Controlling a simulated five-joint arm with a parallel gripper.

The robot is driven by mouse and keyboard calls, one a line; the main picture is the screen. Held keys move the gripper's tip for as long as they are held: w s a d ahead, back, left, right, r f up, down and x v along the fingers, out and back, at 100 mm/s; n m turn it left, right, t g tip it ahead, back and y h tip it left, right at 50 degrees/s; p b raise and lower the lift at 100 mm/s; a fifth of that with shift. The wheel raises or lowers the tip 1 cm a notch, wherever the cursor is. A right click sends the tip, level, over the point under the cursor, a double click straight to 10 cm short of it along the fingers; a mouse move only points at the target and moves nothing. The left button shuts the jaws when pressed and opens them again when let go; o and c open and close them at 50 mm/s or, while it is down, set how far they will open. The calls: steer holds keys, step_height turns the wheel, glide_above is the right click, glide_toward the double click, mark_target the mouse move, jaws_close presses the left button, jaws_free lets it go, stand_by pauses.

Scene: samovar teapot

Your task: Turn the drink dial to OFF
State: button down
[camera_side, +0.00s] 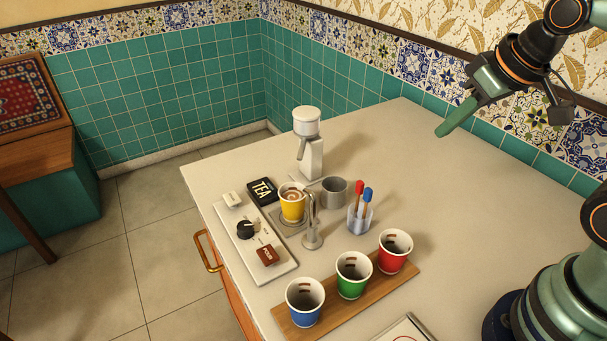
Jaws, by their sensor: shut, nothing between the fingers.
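The drink dial is a black round knob (245,230) on a white control panel (268,272) near the left edge of the counter. Its marks are too small to read. On the same panel are a small white switch (232,199) above the dial and a dark red button block (267,256) below it. My gripper (442,132) is shut and empty, raised at the upper right, far from the dial. Its green fingers point down and left.
Nearby are a TEA box (262,190), white grinder (310,150), grey mug (334,191) and stirrer holder (359,218). Blue (305,301), green (353,275) and red (395,251) cups stand on a wooden board (407,277).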

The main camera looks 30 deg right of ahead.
steer(key=c, duration=0.9)
jaws_free()
steer(key=shift+w+a, duration=0.1)
steer(key=shift+w, duration=0.05)
steer(key=o, duration=0.5)
steer(key=shift+w+a, duration=0.35)
steer(key=shift+w, duration=0.05)
steer(key=n+g+y, duration=0.2)
steer(key=n, duration=0.5)
glide_above(245, 225)
steer(key=s+d, duration=0.3)
steer(key=s, duration=0.1)
step_height(245, 225, down, 13)
steer(key=x, duration=0.7)
steer(key=a+x, duration=0.1)
steer(key=x, duration=0.3)
steer(key=shift+f, duration=0.1)
